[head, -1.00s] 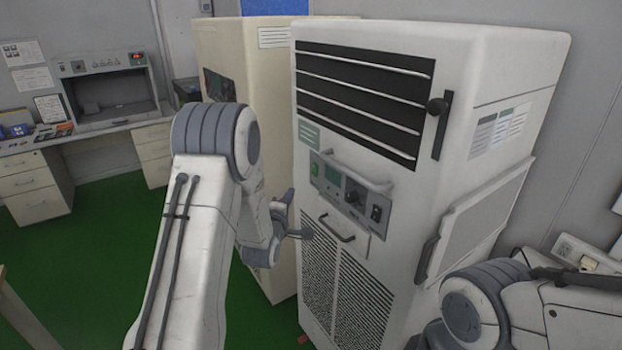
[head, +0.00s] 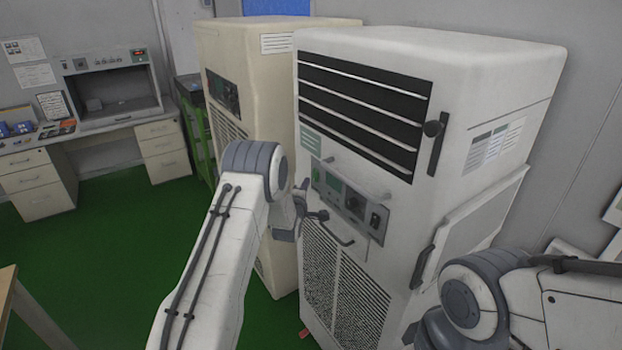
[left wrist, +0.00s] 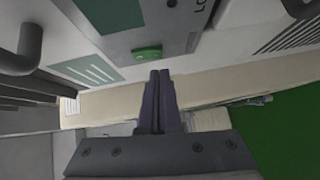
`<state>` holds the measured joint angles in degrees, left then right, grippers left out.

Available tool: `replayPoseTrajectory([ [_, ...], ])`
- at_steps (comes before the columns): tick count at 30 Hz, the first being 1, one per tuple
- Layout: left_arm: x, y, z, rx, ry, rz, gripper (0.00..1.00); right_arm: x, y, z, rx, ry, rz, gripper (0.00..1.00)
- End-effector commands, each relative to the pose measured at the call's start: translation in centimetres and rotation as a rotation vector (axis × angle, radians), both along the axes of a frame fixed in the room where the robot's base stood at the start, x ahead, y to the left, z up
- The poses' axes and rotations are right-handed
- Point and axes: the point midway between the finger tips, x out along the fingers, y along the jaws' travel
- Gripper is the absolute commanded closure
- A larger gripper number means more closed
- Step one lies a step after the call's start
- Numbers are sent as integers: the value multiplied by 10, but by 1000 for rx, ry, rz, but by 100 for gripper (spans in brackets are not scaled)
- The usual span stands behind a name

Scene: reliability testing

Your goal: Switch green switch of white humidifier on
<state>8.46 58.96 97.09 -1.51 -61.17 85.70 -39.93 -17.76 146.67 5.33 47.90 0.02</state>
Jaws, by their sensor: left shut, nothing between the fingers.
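The white humidifier (head: 470,75) stands upright in the middle of the head view, with a grey control panel (head: 378,218) on its front. The green switch (left wrist: 147,53) is at the panel's edge in the left wrist view; in the head view it is small, at the panel's left end. My left gripper (head: 305,184) is shut and empty, in front of that end. Its fingertips (left wrist: 159,73) appear just below the green switch in the left wrist view. I cannot tell whether they touch it. My right arm shows at lower right, its gripper out of view.
Two handles, an upper one (head: 362,180) and a lower one (head: 337,234), stick out near the panel. A cream cabinet (head: 255,75) stands close behind on the left. A desk (head: 100,145) is at far left. Green floor (head: 115,250) lies open between.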

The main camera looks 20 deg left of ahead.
Motion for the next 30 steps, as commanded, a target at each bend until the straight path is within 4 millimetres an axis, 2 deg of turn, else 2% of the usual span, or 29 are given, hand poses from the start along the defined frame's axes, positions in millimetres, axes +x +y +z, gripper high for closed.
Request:
replayPoseTrajectory([
  [1,4,-3,2,0,1,0,100,0,0,6,0,0,1,4],
  [6,11,-9,-2,-1,1,1,100,0,0,10,0,0,2,4],
  [16,12,-9,-2,0,1,2,100,0,0,9,0,0,2,4],
  [20,13,-10,-6,-7,-9,2,100,0,0,0,0,0,1,4],
  [25,17,-13,-14,-41,-54,2,100,0,0,-30,0,0,-1,4],
  [26,17,-12,-5,-39,-52,3,100,0,0,-20,-1,2,-1,4],
  [30,17,-13,-4,-38,-49,2,100,0,0,-17,0,0,-1,4],
])
